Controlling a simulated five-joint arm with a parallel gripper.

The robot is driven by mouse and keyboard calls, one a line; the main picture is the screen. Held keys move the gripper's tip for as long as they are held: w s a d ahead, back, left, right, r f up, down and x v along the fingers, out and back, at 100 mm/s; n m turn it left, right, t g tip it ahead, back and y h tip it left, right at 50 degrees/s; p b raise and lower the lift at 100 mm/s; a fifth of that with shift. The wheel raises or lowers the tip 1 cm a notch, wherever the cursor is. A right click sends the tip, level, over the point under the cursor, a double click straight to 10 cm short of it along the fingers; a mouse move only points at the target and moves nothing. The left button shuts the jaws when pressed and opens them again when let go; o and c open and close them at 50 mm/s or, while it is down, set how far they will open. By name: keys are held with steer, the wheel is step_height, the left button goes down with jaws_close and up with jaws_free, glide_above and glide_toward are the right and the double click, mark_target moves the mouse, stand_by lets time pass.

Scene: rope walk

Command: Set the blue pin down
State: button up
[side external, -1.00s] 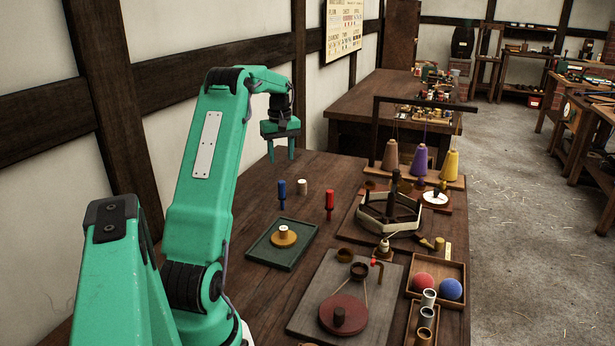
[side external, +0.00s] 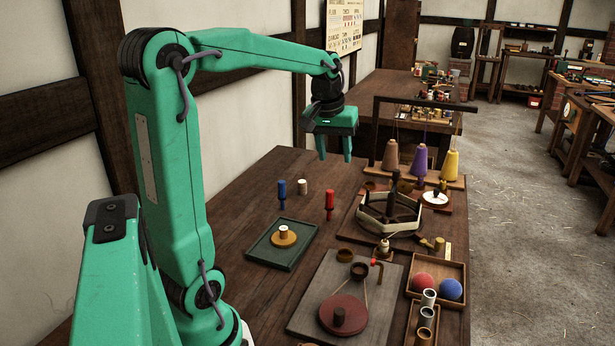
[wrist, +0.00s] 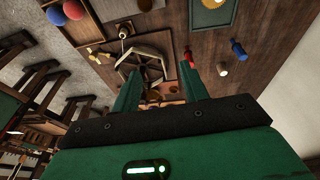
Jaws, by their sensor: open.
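The blue pin (side external: 282,193) stands upright on the brown table, just behind the green tray. In the wrist view the blue pin (wrist: 238,50) shows at the upper right. My gripper (side external: 336,158) is open and empty, raised in the air above the far part of the table, to the right of the blue pin and well apart from it. Its two fingers (wrist: 158,92) also show in the wrist view with nothing between them.
A red pin (side external: 329,204) and a pale cylinder (side external: 302,187) stand near the blue pin. The green tray (side external: 262,259) holds a round yellow piece. A wooden reel frame (side external: 391,212) and cones of yarn (side external: 420,163) stand to the right.

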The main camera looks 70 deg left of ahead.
steer(key=s+d+f+m+t, duration=0.1)
steer(key=s+d+m, duration=0.3)
steer(key=d, duration=0.5)
steer(key=s+d+f+m+t+h, duration=0.1)
steer(key=s+d+f+m+t, duration=0.1)
steer(key=s+d+m, duration=0.3)
steer(key=s+d, duration=0.3)
steer(key=d, duration=0.2)
steer(key=shift+s+f, duration=0.25)
steer(key=shift+s, duration=0.15)
